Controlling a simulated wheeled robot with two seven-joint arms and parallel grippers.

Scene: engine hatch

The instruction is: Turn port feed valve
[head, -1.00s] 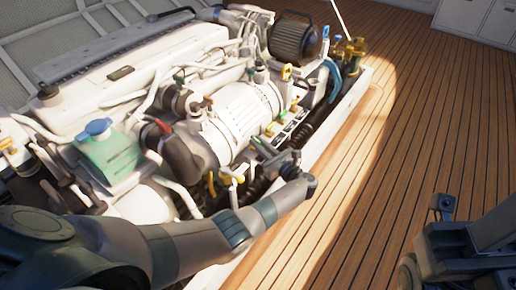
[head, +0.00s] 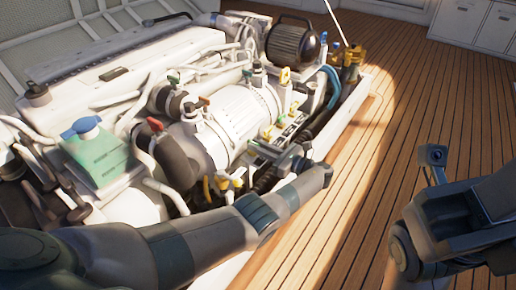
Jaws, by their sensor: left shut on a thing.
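The white engine (head: 120,65) fills the left and middle of the head view. A row of small valves with yellow and green handles (head: 267,132) runs along its near right side. My left gripper (head: 262,148) reaches in from the right end of my left arm, at the lower end of this row. It is shut on a small part there, seemingly a valve handle; the fingers and wrist largely hide it. I cannot tell which valve is the port feed valve. My right arm shows at the right edge over the deck, but its gripper cannot be made out.
A teal tank with a blue cap (head: 95,148) stands on the engine's left. A red-handled valve and dark hose (head: 165,155) lie left of the white cylinder (head: 235,118). A black ribbed filter (head: 292,40) is at the back.

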